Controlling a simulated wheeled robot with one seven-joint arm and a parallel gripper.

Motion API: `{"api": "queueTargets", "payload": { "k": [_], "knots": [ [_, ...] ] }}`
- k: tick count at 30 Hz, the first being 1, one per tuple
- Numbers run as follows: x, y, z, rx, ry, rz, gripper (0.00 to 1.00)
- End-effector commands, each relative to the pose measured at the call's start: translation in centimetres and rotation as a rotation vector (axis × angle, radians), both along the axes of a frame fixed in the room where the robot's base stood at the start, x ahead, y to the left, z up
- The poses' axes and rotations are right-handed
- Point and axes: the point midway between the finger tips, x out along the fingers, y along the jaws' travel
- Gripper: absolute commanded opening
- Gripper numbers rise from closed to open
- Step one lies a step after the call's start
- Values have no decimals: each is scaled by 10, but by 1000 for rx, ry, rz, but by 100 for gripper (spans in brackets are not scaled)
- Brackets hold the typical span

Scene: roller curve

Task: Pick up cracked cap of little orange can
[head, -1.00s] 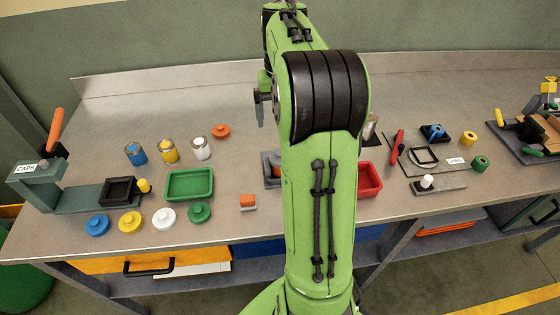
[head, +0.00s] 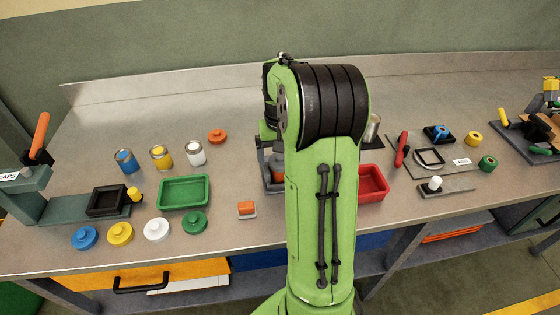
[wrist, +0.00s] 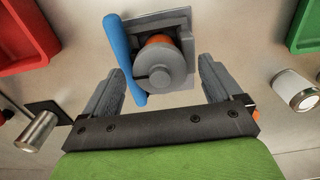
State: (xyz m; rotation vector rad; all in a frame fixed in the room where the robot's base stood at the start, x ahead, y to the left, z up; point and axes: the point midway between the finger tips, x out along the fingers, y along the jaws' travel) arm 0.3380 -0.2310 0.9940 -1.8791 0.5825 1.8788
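In the wrist view, a grey press-like fixture (wrist: 166,72) with a blue handle (wrist: 127,58) stands below my gripper (wrist: 160,66). Something orange (wrist: 158,41) shows beneath its grey round head, perhaps the little orange can; its cap is hidden and I cannot see a crack. My gripper is open, its two fingers on either side of the fixture with nothing held. A loose orange cap (head: 217,136) lies on the bench behind the green tray.
A green tray (head: 184,192) and a red tray (head: 372,183) flank the fixture. Blue, yellow and white cans (head: 195,153) stand at left, with several coloured caps (head: 156,231) in front. A small orange-topped block (head: 247,209) lies near the front edge. The back of the bench is clear.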

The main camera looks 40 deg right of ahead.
Motion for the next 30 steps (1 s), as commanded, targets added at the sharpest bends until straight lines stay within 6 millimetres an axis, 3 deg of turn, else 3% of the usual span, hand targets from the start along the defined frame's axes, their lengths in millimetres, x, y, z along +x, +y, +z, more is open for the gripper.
{"api": "queueTargets", "payload": {
  "k": [2, 12, 20, 30],
  "knots": [
    [0, 0, 0, 0, 0, 0, 79],
    [0, 0, 1, 0, 0, 1, 27],
    [0, 0, 7, -1, -1, 1, 27],
    [1, 0, 87, -2, -2, 2, 27]
  ]
}}
